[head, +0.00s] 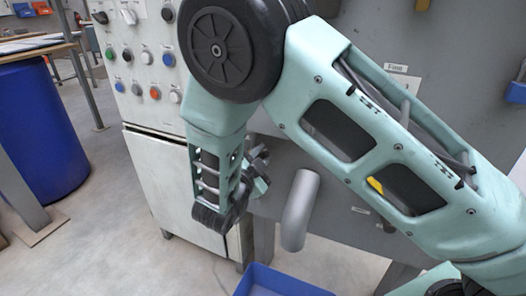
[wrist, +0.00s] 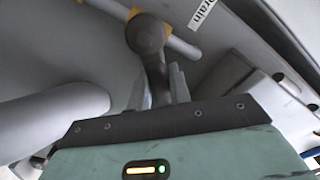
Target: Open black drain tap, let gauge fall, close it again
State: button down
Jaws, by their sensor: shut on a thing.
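The black drain tap (wrist: 146,36) shows in the wrist view, with a round hub and a dark lever running down from it. A label ending in "rain" is beside it. My gripper (wrist: 158,88) is shut on the lever, one finger on each side. In the head view my gripper (head: 259,168) is small and partly hidden behind my own arm, close to the grey panel, and the tap cannot be made out there. No gauge can be made out in either view.
A thick grey bent pipe (head: 299,212) stands out just right of my gripper. A blue bin (head: 278,281) lies below it. A cabinet with coloured buttons (head: 140,75) is at the left. A blue barrel (head: 38,130) stands farther left, with clear floor between.

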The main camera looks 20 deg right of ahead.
jog(key=shift+w+a+n, duration=0.1)
jog(key=shift+a+n, duration=0.05)
jog(key=shift+n, duration=0.25)
jog(key=c, duration=1.3)
grip_release()
jog(key=shift+r, duration=0.1)
